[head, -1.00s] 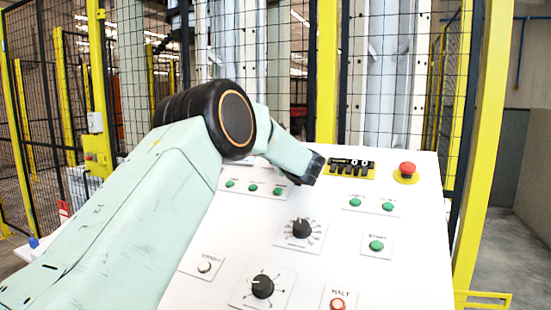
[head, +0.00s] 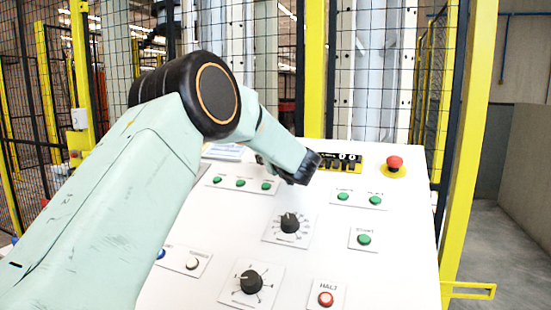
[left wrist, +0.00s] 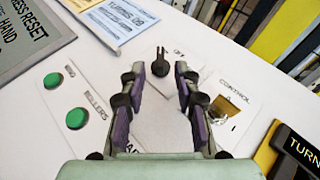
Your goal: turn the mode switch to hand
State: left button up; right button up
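In the left wrist view a small black switch knob (left wrist: 160,64) stands on the white panel, with an OFF label to its right. I take it for the mode switch, but cannot read its other labels. My left gripper (left wrist: 160,72) is open, its purple-padded fingers apart. In that picture the knob appears between and just beyond the fingertips; I see no contact. In the head view my left arm's dark wrist end (head: 305,168) is over the upper panel, and the fingers and this knob are hidden. My right gripper is not in view.
The white panel (head: 330,260) carries black dials (head: 289,222), green buttons (head: 364,239), a red HALT button (head: 326,299) and a red mushroom button (head: 395,163). A brass CONTROL key switch (left wrist: 224,109) sits right of the fingers. Yellow-framed mesh fencing (head: 315,70) stands behind.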

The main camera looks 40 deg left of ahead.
pick_arm(q)
jog(key=v, duration=0.9)
jog(key=shift+s+r, duration=0.15)
jog(key=shift+r, duration=0.1)
jog(key=shift+a+f, duration=0.1)
